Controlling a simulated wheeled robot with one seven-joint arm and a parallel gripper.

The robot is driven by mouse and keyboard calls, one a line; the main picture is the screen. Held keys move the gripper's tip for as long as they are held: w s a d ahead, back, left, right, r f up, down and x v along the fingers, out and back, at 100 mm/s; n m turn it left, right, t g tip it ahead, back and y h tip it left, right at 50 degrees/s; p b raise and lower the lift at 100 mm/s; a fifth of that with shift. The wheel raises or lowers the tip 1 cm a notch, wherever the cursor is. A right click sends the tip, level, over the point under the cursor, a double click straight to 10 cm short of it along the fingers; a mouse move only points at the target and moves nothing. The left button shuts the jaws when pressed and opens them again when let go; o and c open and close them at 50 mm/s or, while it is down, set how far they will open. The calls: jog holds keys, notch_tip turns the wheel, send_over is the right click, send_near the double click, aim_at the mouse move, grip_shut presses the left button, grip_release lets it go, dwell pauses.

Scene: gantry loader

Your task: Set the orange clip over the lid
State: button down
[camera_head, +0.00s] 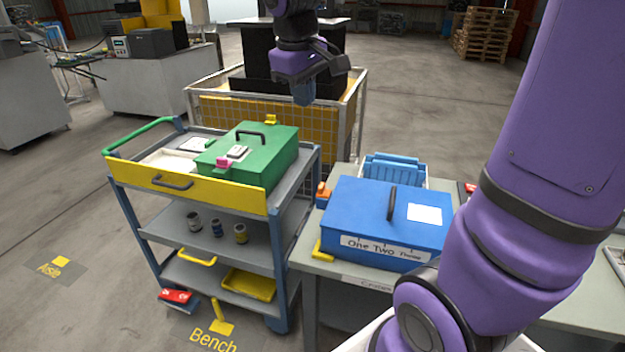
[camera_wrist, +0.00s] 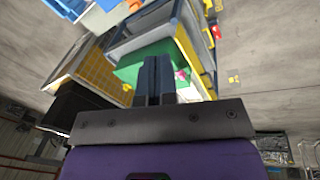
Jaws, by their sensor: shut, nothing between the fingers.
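The blue box (camera_head: 370,235) with its flat blue lid (camera_head: 360,207) stands on the table, showing a dark handle and a "One Two Three" label. A small orange piece, seemingly the orange clip (camera_head: 323,192), is at the box's back left corner; I cannot tell whether it touches the lid. An orange bit also shows at the top of the wrist view (camera_wrist: 133,5). My gripper (camera_head: 303,98) is high above the wire cage, behind the trolley and apart from the box. Its fingers are together and empty in the wrist view (camera_wrist: 154,75).
The trolley (camera_head: 150,183) carries a green box (camera_head: 278,155) with pink (camera_head: 223,163) and yellow (camera_head: 271,120) clips. Another yellow clip (camera_head: 321,251) lies by the blue box's front left corner. A blue rack (camera_head: 393,168) stands behind the box. The wire cage (camera_head: 350,110) is behind the trolley.

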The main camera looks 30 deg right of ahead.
aim_at(324, 190)
jog(key=w+d+f+n+g, duration=0.2)
jog(key=w+d+f, duration=0.2)
jog(key=w+f, duration=0.6)
jog(key=w+d+f+n+g, duration=0.2)
jog(key=w+d+f, duration=0.1)
jog(key=w+f, duration=0.8)
notch_tip(324, 190, down, 2)
jog(key=shift+w+d+f+g+h, duration=0.2)
jog(key=shift+d+g+h, duration=0.1)
jog(key=shift+d+h, duration=0.1)
jog(key=s+d+f, duration=0.4)
jog(key=s+f, duration=0.2)
jog(key=f, duration=0.3)
jog(key=shift+d, duration=0.4)
